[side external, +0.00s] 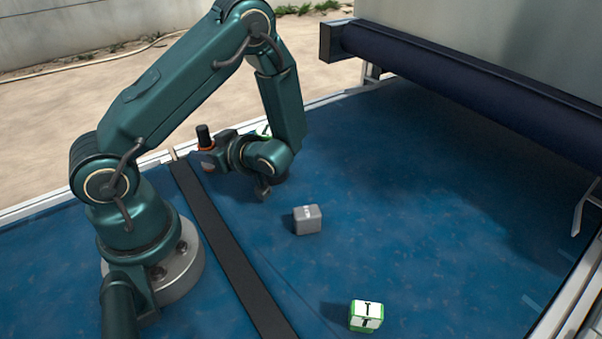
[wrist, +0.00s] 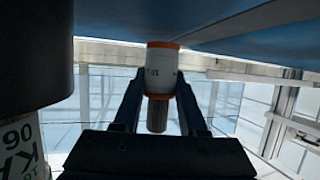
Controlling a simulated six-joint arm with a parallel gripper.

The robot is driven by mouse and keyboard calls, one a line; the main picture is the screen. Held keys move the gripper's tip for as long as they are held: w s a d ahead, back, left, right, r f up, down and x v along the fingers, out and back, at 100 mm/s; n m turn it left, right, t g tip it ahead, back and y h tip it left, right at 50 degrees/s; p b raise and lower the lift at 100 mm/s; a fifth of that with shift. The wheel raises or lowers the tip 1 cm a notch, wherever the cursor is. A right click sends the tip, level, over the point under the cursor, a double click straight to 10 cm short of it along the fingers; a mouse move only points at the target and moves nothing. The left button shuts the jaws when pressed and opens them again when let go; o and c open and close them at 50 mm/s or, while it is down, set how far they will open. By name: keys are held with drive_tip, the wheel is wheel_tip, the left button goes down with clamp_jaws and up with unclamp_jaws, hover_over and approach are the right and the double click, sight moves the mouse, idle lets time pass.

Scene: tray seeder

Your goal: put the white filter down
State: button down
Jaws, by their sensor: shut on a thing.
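The white filter shows in the wrist view (wrist: 160,72) as a white cylinder with orange bands and a ribbed grey end. My gripper (wrist: 159,92) is shut around it, one finger on each side. The wrist picture is upside down, with the blue surface at its top. In the side view my gripper (side external: 217,152) reaches left, and the filter (side external: 205,142) stands about upright at its end, dark end up. Its pale body is mostly shaded there. I cannot tell whether its lower end touches the blue surface.
A grey box (side external: 307,220) and a green-and-white carton (side external: 366,316) stand on the blue surface (side external: 430,210). A dark strip (side external: 225,235) crosses the surface; a dark roller (side external: 470,85) spans the upper right.

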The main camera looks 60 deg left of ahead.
drive_tip(key=shift+f, duration=0.5)
drive_tip(key=shift+f, duration=0.1)
drive_tip(key=shift+c, duration=2.3)
unclamp_jaws()
